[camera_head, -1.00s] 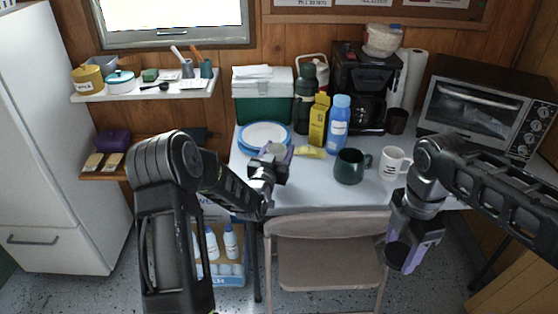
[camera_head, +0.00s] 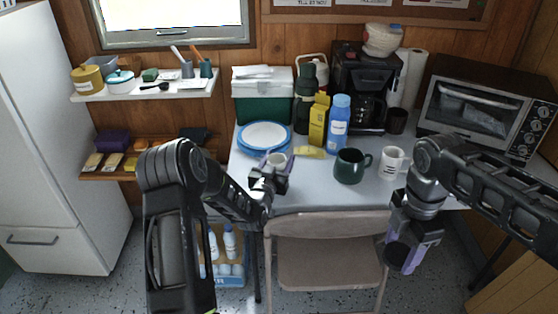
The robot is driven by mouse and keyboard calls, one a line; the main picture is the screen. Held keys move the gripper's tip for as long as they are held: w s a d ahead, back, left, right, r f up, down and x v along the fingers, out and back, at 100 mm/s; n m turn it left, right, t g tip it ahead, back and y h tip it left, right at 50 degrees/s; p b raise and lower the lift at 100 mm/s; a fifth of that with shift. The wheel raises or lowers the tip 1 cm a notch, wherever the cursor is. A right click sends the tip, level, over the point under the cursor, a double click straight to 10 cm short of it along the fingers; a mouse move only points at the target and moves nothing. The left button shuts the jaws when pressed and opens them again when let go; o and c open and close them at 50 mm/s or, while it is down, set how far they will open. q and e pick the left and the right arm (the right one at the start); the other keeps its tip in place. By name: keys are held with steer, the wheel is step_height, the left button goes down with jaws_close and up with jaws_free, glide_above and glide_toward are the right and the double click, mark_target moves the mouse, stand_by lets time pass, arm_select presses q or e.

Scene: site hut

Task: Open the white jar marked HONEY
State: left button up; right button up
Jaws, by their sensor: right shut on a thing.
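A small pale round jar (camera_head: 278,159) shows at the table's front left, beside the blue-rimmed plates. I cannot read any marking on it, so I cannot tell that it is the HONEY jar. My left gripper (camera_head: 275,168) is at this jar, with a fingertip on either side. Whether its fingers press on the jar is too small to tell. My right gripper (camera_head: 407,252) hangs in front of the table's edge, shut on a dark round disc-like thing (camera_head: 398,256). What that is, a lid or something else, is not clear.
A green mug (camera_head: 350,166), white mug (camera_head: 391,162), blue bottle (camera_head: 338,123) and yellow box (camera_head: 318,120) stand on the table (camera_head: 310,190). Blue-rimmed plates (camera_head: 264,136) lie behind the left gripper. A chair (camera_head: 328,255) stands in front. The wall shelf (camera_head: 140,93) holds several small containers.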

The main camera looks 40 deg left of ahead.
arm_select(q)
steer(key=o, duration=0.4)
steer(key=shift+r, duration=0.1)
arm_select(e)
steer(key=shift+r, duration=0.15)
arm_select(q)
steer(key=shift+r+p, duration=0.2)
steer(key=shift+p, duration=0.1)
arm_select(e)
steer(key=shift+r, duration=0.2)
arm_select(q)
steer(key=b+v, duration=0.1)
steer(key=v, duration=1.1)
steer(key=shift+f+b, duration=0.1)
steer(key=shift+b, duration=0.2)
arm_select(e)
steer(key=shift+f, duration=0.75)
